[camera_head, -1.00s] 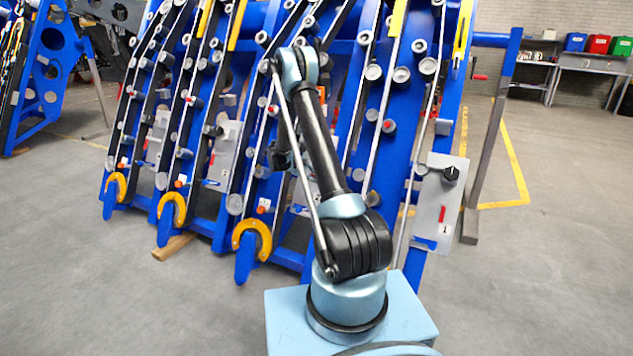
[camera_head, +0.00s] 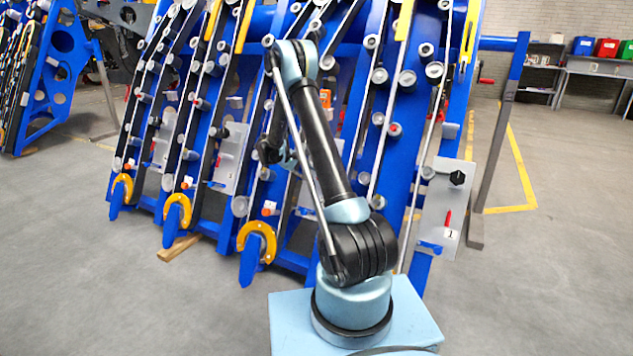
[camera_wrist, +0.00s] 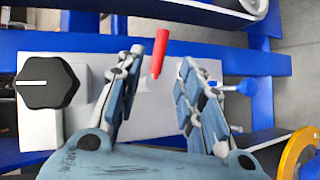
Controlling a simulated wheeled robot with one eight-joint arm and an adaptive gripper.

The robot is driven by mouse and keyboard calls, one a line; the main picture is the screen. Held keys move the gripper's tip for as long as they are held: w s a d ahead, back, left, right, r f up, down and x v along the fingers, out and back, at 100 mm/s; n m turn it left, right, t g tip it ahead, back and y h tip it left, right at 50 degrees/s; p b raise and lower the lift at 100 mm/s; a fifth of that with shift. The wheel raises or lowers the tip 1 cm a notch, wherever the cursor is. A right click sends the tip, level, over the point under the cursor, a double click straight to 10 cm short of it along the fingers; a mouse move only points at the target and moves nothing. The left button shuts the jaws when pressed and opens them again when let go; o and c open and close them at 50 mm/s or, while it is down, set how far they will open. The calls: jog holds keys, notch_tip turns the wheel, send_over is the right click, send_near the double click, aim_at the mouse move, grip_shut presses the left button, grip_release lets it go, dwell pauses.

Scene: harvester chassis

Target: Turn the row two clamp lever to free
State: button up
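In the wrist view a red clamp lever (camera_wrist: 159,52) stands out over a pale plate (camera_wrist: 150,118), with a black knob (camera_wrist: 47,84) at the plate's left. My gripper (camera_wrist: 162,62) is open, with one finger on each side of the lever in the picture. I see no clear contact, and the depth between fingers and lever cannot be told. In the head view my gripper (camera_head: 270,150) is small and dark, left of my arm, in front of the blue chassis. The row number of this plate is not readable in the wrist view.
A plate marked 1 (camera_head: 442,215) with a red lever (camera_head: 447,219) and black knob is at the right. Another pale plate (camera_head: 232,158) is left of my gripper. Blue beams, rollers and yellow hooks (camera_head: 257,241) surround it. Floor is open at the front left.

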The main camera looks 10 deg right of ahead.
jog(key=shift+v, duration=2.1)
jog(key=s+d+r+m+y, duration=0.1)
jog(key=s+d+r+y, duration=0.1)
jog(key=s+r, duration=0.55)
jog(key=s+d+r+y, duration=0.15)
jog(key=s+r, duration=0.25)
jog(key=s, duration=0.6)
jog(key=s+d+r+m+y, duration=0.1)
jog(key=s+d+r, duration=0.1)
jog(key=s+r, duration=0.55)
jog(key=s+a+f+m+y, duration=0.1)
jog(key=s+f, duration=0.2)
jog(key=s, duration=0.7)
jog(key=s+a+f+t+y, duration=0.1)
jog(key=s+f, duration=0.3)
jog(key=s, duration=0.5)
jog(key=s+a+f+m+y, duration=0.1)
jog(key=s+f+y, duration=0.2)
jog(key=s, duration=0.7)
jog(key=shift+s+a+f+m, duration=0.3)
jog(key=shift+a+f, duration=0.05)
jog(key=shift+f, duration=0.1)
jog(key=shift+y, duration=0.25)
